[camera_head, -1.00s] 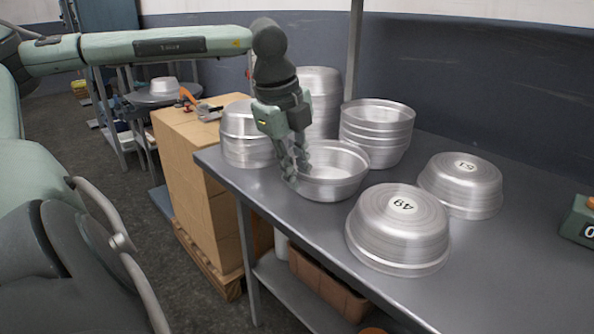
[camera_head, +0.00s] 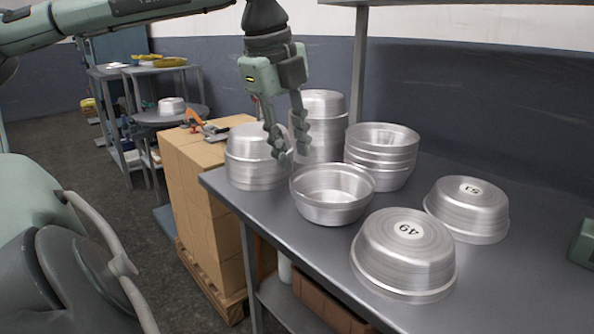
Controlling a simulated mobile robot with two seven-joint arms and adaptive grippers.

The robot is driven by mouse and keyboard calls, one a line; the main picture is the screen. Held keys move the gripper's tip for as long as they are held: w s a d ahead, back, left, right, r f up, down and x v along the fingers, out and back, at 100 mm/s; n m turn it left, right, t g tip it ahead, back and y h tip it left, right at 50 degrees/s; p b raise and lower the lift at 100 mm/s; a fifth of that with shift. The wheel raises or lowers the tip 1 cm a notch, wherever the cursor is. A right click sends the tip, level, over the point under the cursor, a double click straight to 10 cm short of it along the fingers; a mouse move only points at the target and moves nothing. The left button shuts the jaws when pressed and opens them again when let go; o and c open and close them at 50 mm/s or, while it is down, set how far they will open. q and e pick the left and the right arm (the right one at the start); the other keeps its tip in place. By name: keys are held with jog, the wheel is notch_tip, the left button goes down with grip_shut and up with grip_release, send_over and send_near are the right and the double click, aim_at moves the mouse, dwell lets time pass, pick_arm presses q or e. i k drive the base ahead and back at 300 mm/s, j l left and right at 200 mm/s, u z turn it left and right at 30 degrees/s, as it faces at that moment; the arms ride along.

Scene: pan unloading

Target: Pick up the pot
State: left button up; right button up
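A single upright silver pot (camera_head: 333,208) stands open side up near the left front edge of the metal table. My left gripper (camera_head: 291,157) hangs above and behind its left rim, fingers pointing down. The fingers are apart with nothing between them. Other pots stand close by: an upside-down stack (camera_head: 250,170) at the left, a taller stack (camera_head: 320,105) behind, and an upright stack (camera_head: 388,145) to the right.
The grey metal table (camera_head: 510,300) is bare at the front right. A metal post (camera_head: 360,55) rises behind the pots. Stacked cardboard boxes (camera_head: 205,215) stand left of the table. A green device (camera_head: 584,245) is cut off at the right edge.

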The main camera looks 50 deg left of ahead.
aim_at(324, 194)
jog(key=k, duration=1)
